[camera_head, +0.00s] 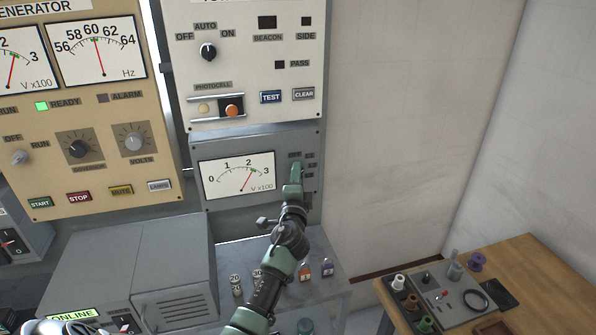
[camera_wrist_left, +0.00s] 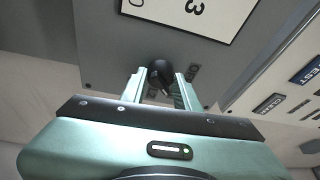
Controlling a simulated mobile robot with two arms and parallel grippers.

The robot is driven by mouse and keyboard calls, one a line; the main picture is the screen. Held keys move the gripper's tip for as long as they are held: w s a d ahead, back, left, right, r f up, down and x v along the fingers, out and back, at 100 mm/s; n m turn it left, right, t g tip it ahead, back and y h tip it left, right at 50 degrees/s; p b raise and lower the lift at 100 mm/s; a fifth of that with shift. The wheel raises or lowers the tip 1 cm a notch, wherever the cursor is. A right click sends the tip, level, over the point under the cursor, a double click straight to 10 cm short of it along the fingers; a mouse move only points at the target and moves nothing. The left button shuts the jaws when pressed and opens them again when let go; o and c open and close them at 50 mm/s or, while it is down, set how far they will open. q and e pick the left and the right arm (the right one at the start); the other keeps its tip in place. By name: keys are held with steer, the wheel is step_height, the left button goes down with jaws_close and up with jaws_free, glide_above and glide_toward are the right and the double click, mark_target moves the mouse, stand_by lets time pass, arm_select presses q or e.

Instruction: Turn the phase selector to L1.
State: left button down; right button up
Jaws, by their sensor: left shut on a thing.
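The phase selector is a black round knob (camera_wrist_left: 159,71) on a grey meter panel (camera_head: 249,147). In the wrist view it sits between the two pale green fingers of my left gripper (camera_wrist_left: 160,79), which are shut on its sides. In the head view my left gripper (camera_head: 296,168) is at the panel's right side and hides the knob. I cannot tell which label the knob points to. My right gripper is not in view.
The panel's meter (camera_head: 237,175) reads a little above 2. Above is a cream panel (camera_head: 257,60) with an AUTO switch and TEST and CLEAR buttons. A generator panel (camera_head: 95,130) is at left. Small padlocks (camera_head: 304,271) stand on the grey bench below. A wooden table (camera_head: 545,270) is at right.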

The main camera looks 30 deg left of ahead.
arm_select(q)
steer(key=shift+a+r, duration=0.1)
steer(key=shift+a, duration=0.05)
steer(key=c, duration=1.1)
jaws_free()
steer(key=shift+o, duration=0.3)
steer(key=b+v, duration=0.1)
steer(key=v, duration=0.6)
steer(key=shift+s, duration=0.4)
